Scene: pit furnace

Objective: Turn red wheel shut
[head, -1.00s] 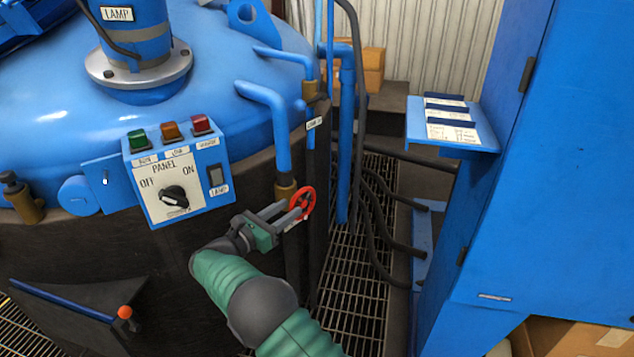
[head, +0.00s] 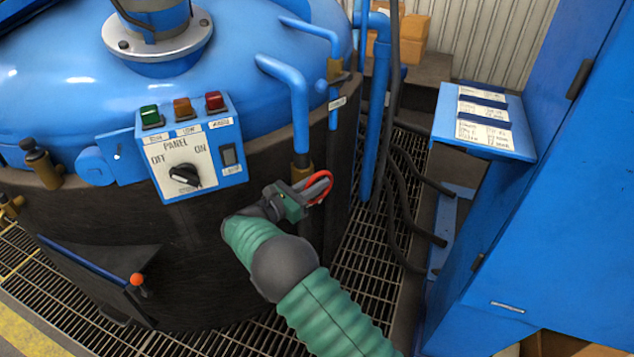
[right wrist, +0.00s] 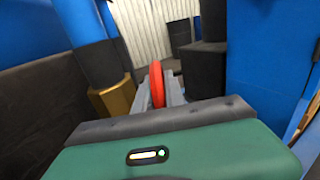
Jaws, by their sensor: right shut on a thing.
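The red wheel (head: 319,187) is a small handwheel below a blue pipe, at a brass valve fitting (head: 302,168) on the side of the furnace. My right gripper (head: 312,190) is at the wheel with its grey fingers shut on the rim. In the right wrist view the red wheel (right wrist: 157,84) stands edge-on between the two fingers (right wrist: 158,98), with the brass fitting (right wrist: 113,98) to its left. The fingers and palm hide part of the wheel. My left gripper is not in view.
The furnace (head: 120,235) fills the left, with a control panel (head: 186,160) on it. A blue cabinet (head: 560,200) with a small shelf (head: 480,148) stands at right. Dark hoses (head: 400,205) run above the floor grating (head: 375,250) between them.

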